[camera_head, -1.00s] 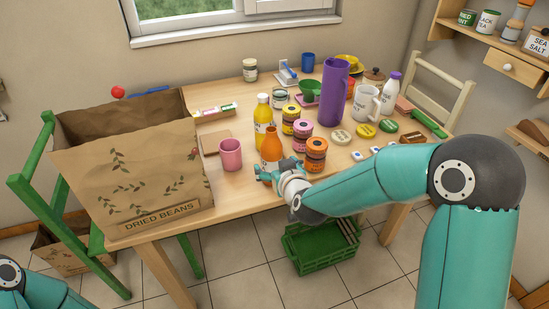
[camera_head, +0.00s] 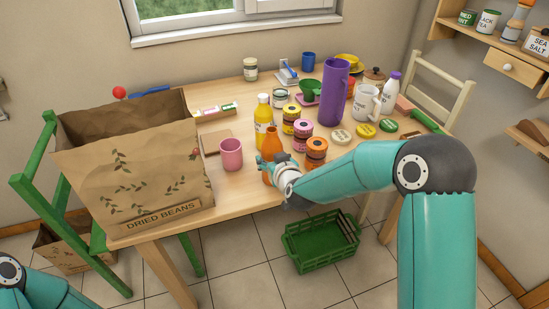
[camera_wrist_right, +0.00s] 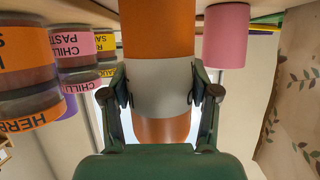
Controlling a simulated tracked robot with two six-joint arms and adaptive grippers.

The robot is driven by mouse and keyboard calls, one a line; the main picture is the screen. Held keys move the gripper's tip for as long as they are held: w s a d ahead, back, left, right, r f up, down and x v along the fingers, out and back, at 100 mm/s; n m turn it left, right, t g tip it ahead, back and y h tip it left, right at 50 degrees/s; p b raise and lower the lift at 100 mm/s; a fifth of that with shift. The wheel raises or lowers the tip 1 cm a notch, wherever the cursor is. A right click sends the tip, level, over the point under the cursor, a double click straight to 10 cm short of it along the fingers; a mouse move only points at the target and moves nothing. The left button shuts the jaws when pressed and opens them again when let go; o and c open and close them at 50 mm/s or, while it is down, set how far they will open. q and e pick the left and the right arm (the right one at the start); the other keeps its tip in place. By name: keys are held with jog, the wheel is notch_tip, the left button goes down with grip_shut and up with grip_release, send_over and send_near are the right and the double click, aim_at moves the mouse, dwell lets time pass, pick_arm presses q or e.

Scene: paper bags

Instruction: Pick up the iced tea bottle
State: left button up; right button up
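An orange bottle (camera_head: 271,146) stands upright near the table's front edge. In the right wrist view its orange body and pale label band (camera_wrist_right: 160,88) fill the middle; no label text can be read. My right gripper (camera_head: 273,168) is at the bottle's lower part. In the wrist view the fingers (camera_wrist_right: 160,95) lie on both sides of the label band, and the pads appear to touch it. No lift off the table shows. A yellow bottle (camera_head: 263,120) stands just behind. My left gripper is out of view.
A pink cup (camera_head: 231,155) stands left of the bottle, and stacked jars (camera_head: 316,150) stand close on its right. A large paper bag (camera_head: 140,175) takes up the table's left side. A green crate (camera_head: 322,243) is on the floor.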

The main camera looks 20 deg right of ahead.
jog(key=c, duration=0.4)
jog(key=shift+r, duration=0.1)
jog(key=shift+c, duration=0.2)
